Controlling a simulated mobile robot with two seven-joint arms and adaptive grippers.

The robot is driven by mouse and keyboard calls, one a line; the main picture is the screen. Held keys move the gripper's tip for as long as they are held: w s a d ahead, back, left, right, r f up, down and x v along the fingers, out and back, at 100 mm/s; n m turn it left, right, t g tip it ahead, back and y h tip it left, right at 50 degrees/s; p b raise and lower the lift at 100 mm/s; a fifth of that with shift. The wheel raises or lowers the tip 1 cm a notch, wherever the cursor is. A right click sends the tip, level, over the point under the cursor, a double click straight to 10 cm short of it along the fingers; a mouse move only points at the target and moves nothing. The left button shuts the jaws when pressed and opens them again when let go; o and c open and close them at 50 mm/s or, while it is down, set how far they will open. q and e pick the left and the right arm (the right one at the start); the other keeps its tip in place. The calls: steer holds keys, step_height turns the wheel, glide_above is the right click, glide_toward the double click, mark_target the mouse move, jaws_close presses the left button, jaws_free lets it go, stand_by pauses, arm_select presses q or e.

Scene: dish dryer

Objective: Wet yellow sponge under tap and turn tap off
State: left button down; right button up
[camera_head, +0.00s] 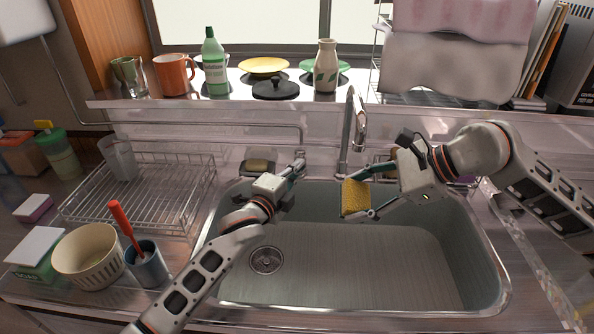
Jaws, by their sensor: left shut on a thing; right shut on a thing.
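The yellow sponge (354,198) is held upright over the sink (350,265) by my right gripper (361,196), which is shut on it. The tap's tall curved spout (346,125) rises behind the sink, and the sponge is below it and toward the front. I cannot make out any water stream. My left gripper (293,171) is shut at the tap handle (300,155) on the sink's back edge, left of the spout. Its fingers hide part of the handle.
Left of the sink stand a wire dish rack (140,190), a cream bowl (88,255) and a blue-grey cup (148,265) with a red-handled brush. A soap dish (258,167) is behind the sink. The ledge holds mugs, a green bottle (213,62) and a vase (325,66).

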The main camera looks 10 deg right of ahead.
arm_select(q)
steer(key=shift+r+g, duration=0.3)
steer(key=shift+r, duration=0.05)
steer(key=c, duration=2.2)
jaws_free()
steer(key=v, duration=1.2)
steer(key=shift+d+r, duration=0.1)
